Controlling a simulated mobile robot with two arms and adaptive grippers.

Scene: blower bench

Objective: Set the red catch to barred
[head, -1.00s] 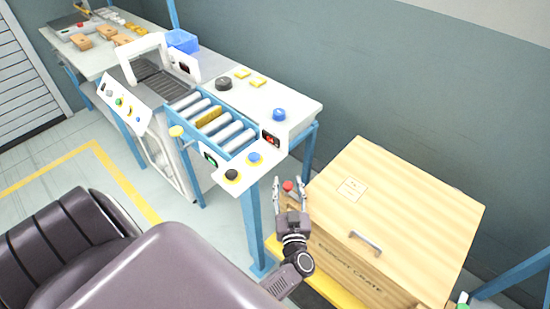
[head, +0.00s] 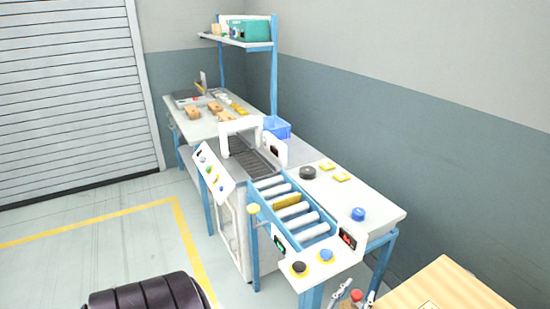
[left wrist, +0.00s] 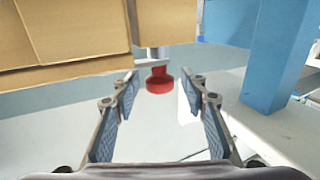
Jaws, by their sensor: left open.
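The red catch (head: 356,295) is a small red knob beside the wooden crate (head: 445,285), at the bottom edge of the head view. In the left wrist view the red catch (left wrist: 159,82) sits on a short grey arm by the crate's edge (left wrist: 65,30). My left gripper (head: 357,289) is open, with one finger on each side of the knob. In the left wrist view gaps show between the knob and both fingers of the left gripper (left wrist: 160,92). The crate is mostly cut off in the head view. My right gripper is not in view.
A bench (head: 385,212) with rollers (head: 306,220) and buttons stands just left of the crate in the head view. Its blue leg (left wrist: 275,55) is close on the right in the left wrist view. Open floor (head: 110,250) lies at the left.

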